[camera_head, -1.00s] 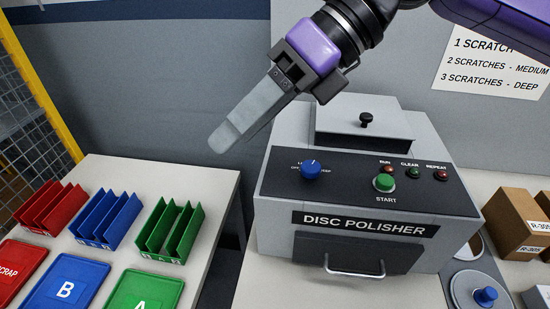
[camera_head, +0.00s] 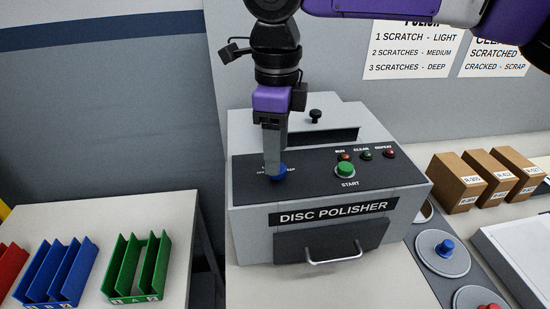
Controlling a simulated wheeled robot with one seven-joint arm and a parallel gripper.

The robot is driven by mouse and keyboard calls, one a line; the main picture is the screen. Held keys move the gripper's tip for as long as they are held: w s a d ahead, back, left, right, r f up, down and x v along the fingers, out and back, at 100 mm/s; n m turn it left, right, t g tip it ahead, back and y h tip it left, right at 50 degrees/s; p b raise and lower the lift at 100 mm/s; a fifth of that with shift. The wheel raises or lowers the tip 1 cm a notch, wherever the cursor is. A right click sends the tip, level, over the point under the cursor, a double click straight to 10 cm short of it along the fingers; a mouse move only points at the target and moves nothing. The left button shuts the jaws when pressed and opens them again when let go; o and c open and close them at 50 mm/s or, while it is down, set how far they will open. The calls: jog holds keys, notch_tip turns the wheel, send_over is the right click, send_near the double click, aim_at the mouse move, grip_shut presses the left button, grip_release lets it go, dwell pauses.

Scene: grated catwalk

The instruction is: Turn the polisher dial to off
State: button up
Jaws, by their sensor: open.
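The disc polisher (camera_head: 250,221) is a grey box with a black top panel and a front drawer handle. Its blue dial (camera_head: 281,170) sits at the left of the panel, partly hidden behind my gripper's fingers. My gripper (camera_head: 272,176) points down at the dial, with its fingertips overlapping the dial in the picture. The jaws are open; whether they touch or straddle the dial I cannot tell. The dial's pointer and most of its markings are hidden. The green START button (camera_head: 345,169) is to the right of the dial.
RUN, CLEAR and REPEAT lamps (camera_head: 366,154) line the panel's right. A black knob (camera_head: 315,115) stands on the polisher's rear part. Cardboard boxes (camera_head: 459,182) and round blue-knobbed lid (camera_head: 444,250) are to the right. Green (camera_head: 139,264) and blue racks (camera_head: 57,271) are on the left table.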

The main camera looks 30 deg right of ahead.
jog(key=shift+f, duration=1.5)
jog(key=shift+c, duration=0.4)
grip_shut()
